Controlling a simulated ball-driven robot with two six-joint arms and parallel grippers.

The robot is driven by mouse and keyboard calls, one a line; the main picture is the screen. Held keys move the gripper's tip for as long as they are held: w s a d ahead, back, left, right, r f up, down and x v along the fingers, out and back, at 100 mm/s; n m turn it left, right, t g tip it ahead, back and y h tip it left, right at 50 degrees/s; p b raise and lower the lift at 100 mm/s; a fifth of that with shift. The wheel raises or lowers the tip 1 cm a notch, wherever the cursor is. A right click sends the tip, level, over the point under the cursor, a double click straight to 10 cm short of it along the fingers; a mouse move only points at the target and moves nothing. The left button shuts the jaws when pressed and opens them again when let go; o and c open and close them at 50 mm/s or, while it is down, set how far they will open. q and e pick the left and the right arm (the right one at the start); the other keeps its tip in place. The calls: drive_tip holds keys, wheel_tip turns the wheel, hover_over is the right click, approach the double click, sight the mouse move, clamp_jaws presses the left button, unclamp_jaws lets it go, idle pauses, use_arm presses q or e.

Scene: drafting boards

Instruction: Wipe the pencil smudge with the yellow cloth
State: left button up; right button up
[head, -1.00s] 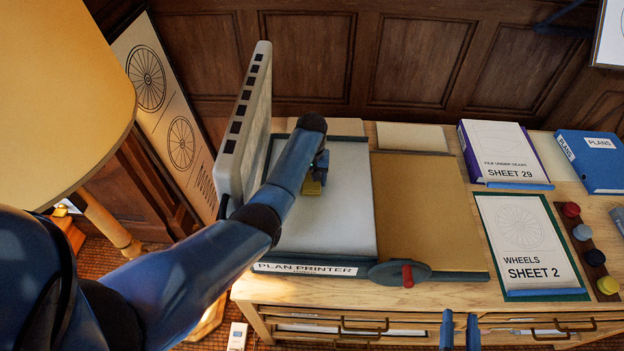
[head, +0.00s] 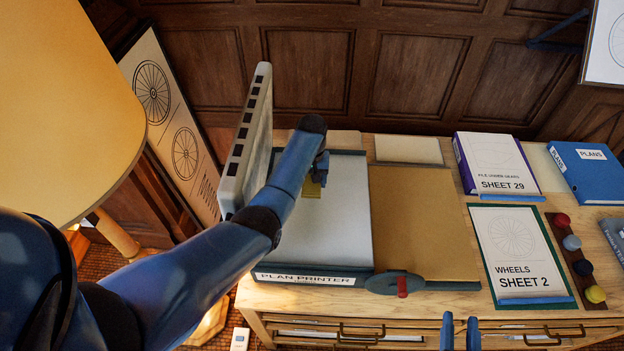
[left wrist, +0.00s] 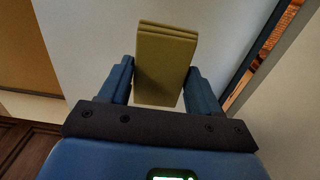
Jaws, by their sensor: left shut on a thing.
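The yellow cloth (head: 312,191) looks like a small folded pad. My left gripper (head: 320,172) is shut on it, over the upper part of the plan printer's pale grey bed (head: 325,225). In the left wrist view the cloth (left wrist: 165,65) sits between the two blue fingers, with the pale bed behind it. I cannot tell whether the cloth touches the bed. No pencil smudge shows in either view; my left arm and the cloth hide part of the bed. My right gripper (head: 460,334) shows at the bottom edge, its two fingers apart and empty.
The printer's raised lid (head: 247,140) stands close to the left of my arm. A tan board (head: 420,225) with a red-handled crank (head: 402,284) lies to the right. Beyond are the Wheels sheet (head: 520,250), the Sheet 29 book (head: 497,160) and a blue plans binder (head: 595,170).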

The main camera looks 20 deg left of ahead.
use_arm(q)
drive_tip(key=shift+r, duration=0.1)
drive_tip(key=shift+r+p, duration=1.45)
drive_tip(key=shift+p, duration=0.05)
drive_tip(key=shift+f, duration=0.1)
